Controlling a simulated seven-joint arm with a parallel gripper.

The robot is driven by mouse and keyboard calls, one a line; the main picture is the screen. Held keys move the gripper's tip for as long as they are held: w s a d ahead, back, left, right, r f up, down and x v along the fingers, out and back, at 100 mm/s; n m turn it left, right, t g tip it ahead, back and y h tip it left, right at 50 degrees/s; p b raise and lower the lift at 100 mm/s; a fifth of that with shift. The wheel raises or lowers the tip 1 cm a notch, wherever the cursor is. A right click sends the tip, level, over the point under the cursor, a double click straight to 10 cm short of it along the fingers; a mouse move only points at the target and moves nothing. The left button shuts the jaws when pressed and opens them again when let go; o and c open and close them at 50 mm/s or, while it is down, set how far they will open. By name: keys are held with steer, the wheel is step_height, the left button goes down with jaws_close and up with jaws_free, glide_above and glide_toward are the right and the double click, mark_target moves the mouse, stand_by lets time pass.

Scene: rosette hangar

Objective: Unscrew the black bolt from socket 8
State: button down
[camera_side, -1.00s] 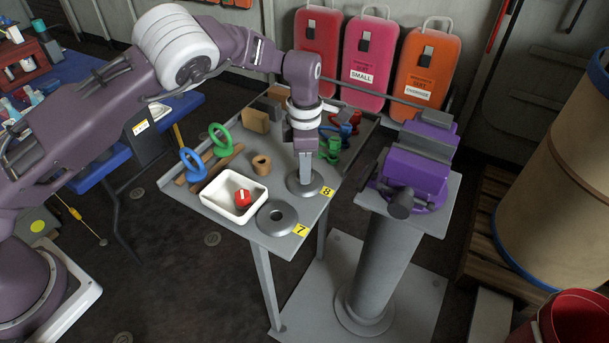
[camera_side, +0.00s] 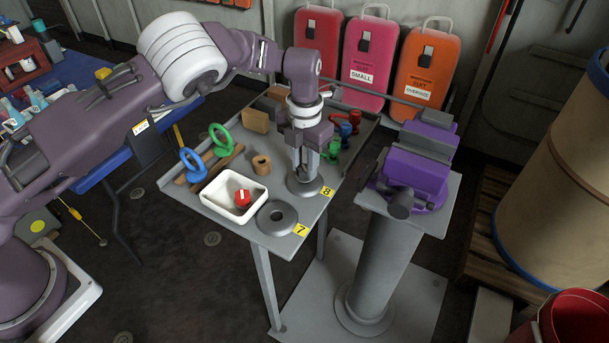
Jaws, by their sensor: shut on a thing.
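My gripper (camera_side: 306,174) points straight down over socket 8 (camera_side: 303,190), a grey round disc by the yellow label 8 (camera_side: 327,191). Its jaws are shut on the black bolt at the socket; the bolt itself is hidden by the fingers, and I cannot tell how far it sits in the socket.
A white tray (camera_side: 216,213) with a red piece (camera_side: 243,198) stands left of the sockets. Blue (camera_side: 190,164) and green (camera_side: 219,140) rings stand behind it. Coloured pieces (camera_side: 346,129) lie close behind my gripper. A purple vise (camera_side: 413,175) stands to the right.

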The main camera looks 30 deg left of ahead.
mark_target(305, 168)
steer(key=shift+r, duration=3.2)
